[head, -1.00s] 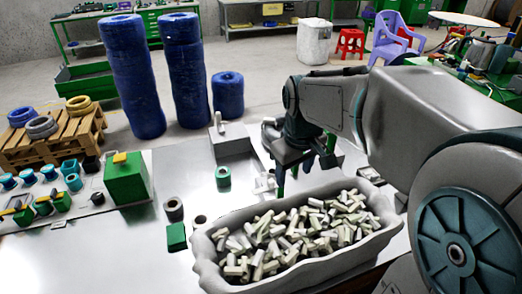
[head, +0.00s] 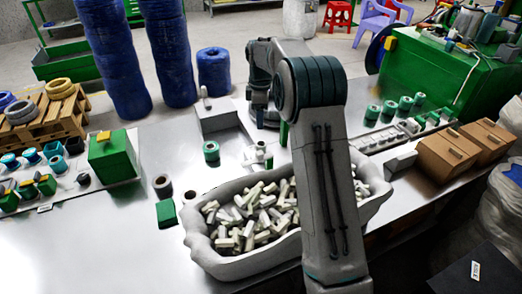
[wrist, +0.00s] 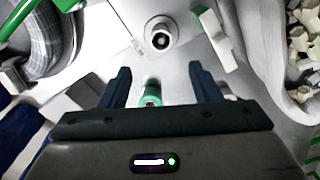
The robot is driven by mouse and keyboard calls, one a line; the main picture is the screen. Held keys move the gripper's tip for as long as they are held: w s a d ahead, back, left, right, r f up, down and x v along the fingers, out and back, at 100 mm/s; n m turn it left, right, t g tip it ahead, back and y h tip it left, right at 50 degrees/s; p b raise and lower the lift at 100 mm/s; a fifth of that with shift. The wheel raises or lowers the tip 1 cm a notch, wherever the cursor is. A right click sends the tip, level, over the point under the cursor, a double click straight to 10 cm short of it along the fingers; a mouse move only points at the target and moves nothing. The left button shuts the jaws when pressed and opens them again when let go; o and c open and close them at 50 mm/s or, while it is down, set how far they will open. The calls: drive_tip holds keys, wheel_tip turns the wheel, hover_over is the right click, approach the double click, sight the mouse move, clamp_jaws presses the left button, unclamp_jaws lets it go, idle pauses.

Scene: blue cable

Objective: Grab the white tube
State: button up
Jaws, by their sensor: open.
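My gripper (wrist: 160,71) is open and empty, fingers spread above the table; in the head view it is partly hidden behind my arm (head: 267,122). In the wrist view, a white round piece with a dark hole (wrist: 160,31) lies ahead of the fingertips. It may be the white tube, seen end-on. A white blocky piece (wrist: 212,34) is right of it. In the head view, a small whitish upright tube (head: 206,98) stands on a grey block (head: 218,118). Several whitish tubes (head: 247,222) fill the grey bin. I cannot tell which tube is meant.
The grey bin (head: 188,226) is in front, partly hidden by my arm. A green roll (head: 211,153) stands near the block; a green roll also shows between the fingers in the wrist view (wrist: 152,95). Cardboard boxes (head: 449,153) are right. The table (head: 95,240) is clear at front left.

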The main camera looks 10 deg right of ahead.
sight(261, 146)
wheel_tip(261, 146, down, 13)
drive_tip(key=shift+s, duration=0.1)
drive_tip(key=c, duration=1)
